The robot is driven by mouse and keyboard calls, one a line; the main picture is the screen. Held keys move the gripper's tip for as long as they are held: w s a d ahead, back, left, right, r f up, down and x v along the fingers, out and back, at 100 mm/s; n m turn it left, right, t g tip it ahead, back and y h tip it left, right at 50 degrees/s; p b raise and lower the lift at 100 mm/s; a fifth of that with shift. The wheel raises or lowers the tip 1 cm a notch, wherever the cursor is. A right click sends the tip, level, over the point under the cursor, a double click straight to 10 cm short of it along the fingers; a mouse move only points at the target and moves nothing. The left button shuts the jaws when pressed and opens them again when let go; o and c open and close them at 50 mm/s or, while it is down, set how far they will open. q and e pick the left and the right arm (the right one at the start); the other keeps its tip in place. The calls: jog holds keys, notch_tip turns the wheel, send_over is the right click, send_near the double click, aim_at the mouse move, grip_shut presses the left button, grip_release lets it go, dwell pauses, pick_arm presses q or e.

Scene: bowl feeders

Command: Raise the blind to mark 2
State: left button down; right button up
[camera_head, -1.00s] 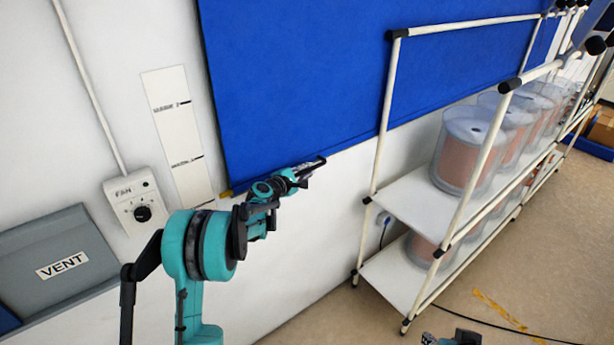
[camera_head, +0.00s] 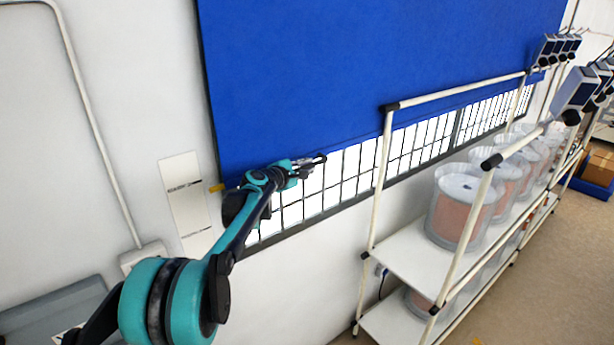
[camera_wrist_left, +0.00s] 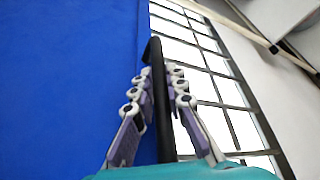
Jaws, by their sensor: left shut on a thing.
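The blue blind (camera_head: 370,70) hangs partly raised over a barred window (camera_head: 340,180), whose lower part shows below it. A white strip (camera_head: 187,210) left of the blind carries two dark marks; their lettering is too small to read. A yellow pointer (camera_head: 217,188) at the blind's lower left corner stands slightly below the line of the upper mark. My left gripper (camera_head: 308,164) is at the blind's bottom edge. In the left wrist view my left gripper (camera_wrist_left: 160,75) is shut on a dark bar (camera_wrist_left: 161,105) along that edge. My right gripper is out of view.
A white-framed rack (camera_head: 400,250) with clear drums (camera_head: 462,205) stands to the right, close to the window wall. A grey vent box (camera_head: 60,315) and a fan control box (camera_head: 143,256) are at lower left, partly behind my arm.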

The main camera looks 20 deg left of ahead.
pick_arm(q)
jog(key=shift+r, duration=0.75)
jog(key=c, duration=1.5)
grip_release()
jog(key=shift+c, duration=0.2)
jog(key=v, duration=1.2)
